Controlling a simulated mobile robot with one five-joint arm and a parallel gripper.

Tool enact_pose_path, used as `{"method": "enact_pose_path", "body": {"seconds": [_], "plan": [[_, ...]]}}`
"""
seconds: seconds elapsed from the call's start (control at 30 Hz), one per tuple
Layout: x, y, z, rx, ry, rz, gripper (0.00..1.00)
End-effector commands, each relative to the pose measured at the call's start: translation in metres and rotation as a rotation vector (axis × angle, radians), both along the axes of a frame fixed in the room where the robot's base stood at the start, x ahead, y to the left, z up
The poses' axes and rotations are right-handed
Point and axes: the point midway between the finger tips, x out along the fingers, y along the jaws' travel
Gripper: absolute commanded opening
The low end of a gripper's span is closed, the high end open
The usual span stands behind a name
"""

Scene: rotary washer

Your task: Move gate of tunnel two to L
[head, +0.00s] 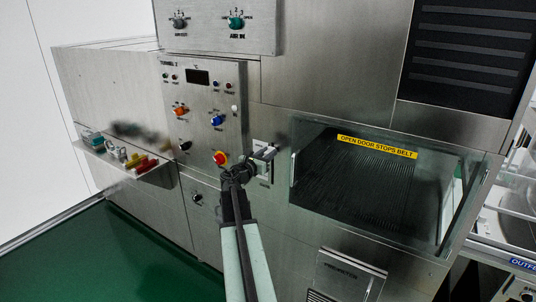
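A steel control panel (200,80), with lettering that looks like "TUNNEL 2" at its top left, is on the front of the machine. It carries an orange knob (180,111), a blue knob (216,120), a black knob (185,146) and a red button (220,158). Their small labels are too blurred to read, so I cannot tell which one is the gate control. My gripper (262,156) is in front of the machine, just right of the red button, and overlaps a small switch plate (264,178). Whether its fingers are apart is unclear.
A clear window (380,190) labelled "OPEN DOOR STOPS BELT" is to the right. A green knob (236,22) sits on an upper panel. A small shelf (130,168) with coloured items juts out at left. The green floor (90,260) is clear at lower left.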

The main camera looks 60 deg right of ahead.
Motion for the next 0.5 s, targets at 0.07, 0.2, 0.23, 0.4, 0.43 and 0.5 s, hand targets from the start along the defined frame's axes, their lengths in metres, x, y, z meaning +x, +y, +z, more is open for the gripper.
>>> {"method": "enact_pose_path", "body": {"seconds": [0.07,0.2,0.23,0.4,0.43,0.5], "plan": [[0.0000,0.0002,0.0000,0.000,0.000,0.000,0.00],[0.0008,0.0009,-0.0001,0.000,0.000,0.001,0.00],[0.0008,0.0010,-0.0001,0.000,0.000,0.001,0.00],[0.0010,0.0011,-0.0001,0.000,0.000,0.001,0.00],[0.0010,0.0011,-0.0001,0.000,0.000,0.001,0.00],[0.0010,0.0011,-0.0002,0.001,0.000,0.001,0.00]]}}
